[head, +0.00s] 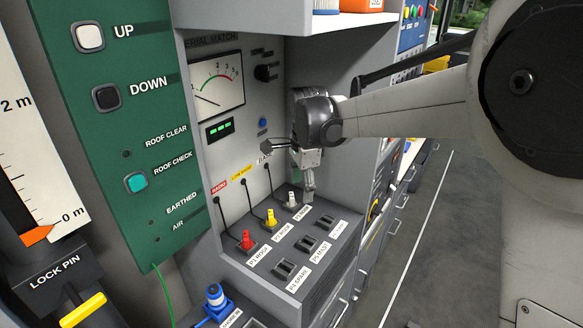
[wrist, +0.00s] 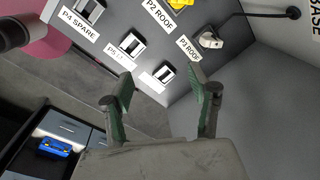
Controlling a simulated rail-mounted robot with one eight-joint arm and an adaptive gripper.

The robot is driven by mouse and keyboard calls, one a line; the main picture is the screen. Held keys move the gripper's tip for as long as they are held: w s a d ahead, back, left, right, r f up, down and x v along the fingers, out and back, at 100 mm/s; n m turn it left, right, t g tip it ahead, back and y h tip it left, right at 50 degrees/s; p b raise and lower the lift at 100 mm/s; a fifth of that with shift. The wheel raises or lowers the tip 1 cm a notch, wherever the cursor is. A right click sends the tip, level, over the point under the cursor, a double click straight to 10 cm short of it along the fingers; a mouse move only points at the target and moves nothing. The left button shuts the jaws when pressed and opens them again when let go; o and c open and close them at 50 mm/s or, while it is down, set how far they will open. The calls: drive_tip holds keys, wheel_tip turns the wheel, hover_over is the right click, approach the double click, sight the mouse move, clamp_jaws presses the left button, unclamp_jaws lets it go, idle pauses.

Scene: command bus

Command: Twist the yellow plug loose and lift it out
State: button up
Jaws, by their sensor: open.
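The yellow plug (head: 270,219) stands upright in the patch panel (head: 323,216), between the red plug (head: 247,241) and the white plug (head: 292,201). A black cord hangs down to it from the wall. In the wrist view the yellow plug (wrist: 181,4) is cut off at the top edge. My gripper (head: 309,196) is to the right of the yellow plug in the head view, over the far end of the panel. In the wrist view my gripper (wrist: 160,85) is open, its two fingers apart with nothing between them. The white plug (wrist: 210,40) shows beyond its right finger.
Several black empty sockets (head: 309,245) line the panel's near side. A meter (head: 217,82) is on the wall behind. A green control board (head: 125,120) stands left, and a blue connector (head: 216,298) sits in front. A shelf (head: 270,20) overhangs the panel. The floor at right is clear.

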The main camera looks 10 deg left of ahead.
sight(270, 212)
drive_tip(key=a+f+m, duration=0.1)
drive_tip(key=a, duration=0.2)
drive_tip(key=w+a+f+p, duration=0.1)
drive_tip(key=a+f, duration=0.1)
drive_tip(key=a, duration=0.1)
drive_tip(key=a+f+m+g+p, duration=0.1)
drive_tip(key=a+f, duration=0.1)
drive_tip(key=a, duration=0.1)
drive_tip(key=shift+w+a+f+m+h, duration=0.25)
drive_tip(key=shift+w+a+m+h, duration=0.05)
drive_tip(key=shift+w+a, duration=0.1)
drive_tip(key=shift+f+p, duration=0.6)
drive_tip(key=shift+f, duration=3.2)
drive_tip(key=shift+c, duration=0.5)
drive_tip(key=c, duration=1.1)
drive_tip(key=shift+c, duration=0.2)
